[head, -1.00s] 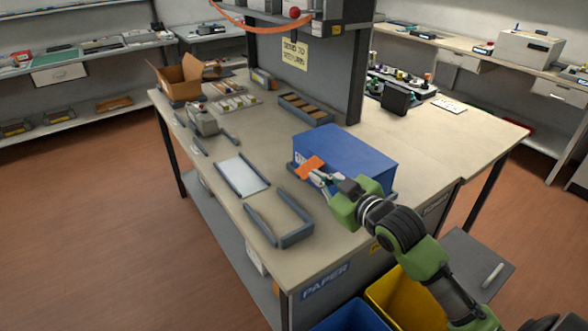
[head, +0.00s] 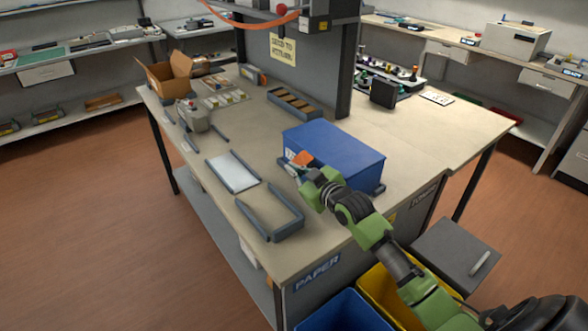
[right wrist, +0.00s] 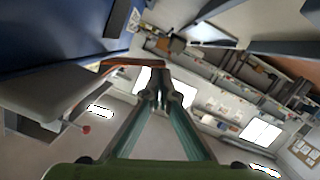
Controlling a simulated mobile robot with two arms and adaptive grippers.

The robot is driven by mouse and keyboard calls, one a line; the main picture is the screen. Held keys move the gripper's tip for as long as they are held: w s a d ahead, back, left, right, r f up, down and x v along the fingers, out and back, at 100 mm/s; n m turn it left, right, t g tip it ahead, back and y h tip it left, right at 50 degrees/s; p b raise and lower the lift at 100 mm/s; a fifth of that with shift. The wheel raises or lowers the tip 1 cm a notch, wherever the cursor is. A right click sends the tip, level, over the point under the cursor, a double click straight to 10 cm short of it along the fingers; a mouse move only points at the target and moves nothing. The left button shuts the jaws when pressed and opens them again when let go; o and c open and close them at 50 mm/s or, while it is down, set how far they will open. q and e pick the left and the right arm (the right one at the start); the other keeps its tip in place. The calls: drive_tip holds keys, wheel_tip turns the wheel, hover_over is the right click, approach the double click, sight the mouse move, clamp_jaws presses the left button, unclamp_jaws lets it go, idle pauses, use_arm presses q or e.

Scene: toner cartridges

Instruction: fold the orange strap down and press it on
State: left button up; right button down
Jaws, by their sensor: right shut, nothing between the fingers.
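The blue box (head: 345,153) stands on the workbench. The orange strap (head: 303,157) shows at the box's left end, partly behind my right gripper. My right gripper (head: 288,168) is shut and empty, just in front of that end of the box. In the right wrist view its fingertips (right wrist: 160,88) meet with nothing between them. There the strap (right wrist: 132,62) is a thin, bent orange strip close to the fingertips, and the blue box (right wrist: 50,38) fills the upper left. Whether the fingers touch the strap, I cannot tell. My left gripper is not in view.
A grey U-shaped frame (head: 270,235) and a tray with a white sheet (head: 233,172) lie left of the box. A compartment tray (head: 294,103) lies behind. Blue and yellow bins stand below the bench's front edge. The bench right of the box is clear.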

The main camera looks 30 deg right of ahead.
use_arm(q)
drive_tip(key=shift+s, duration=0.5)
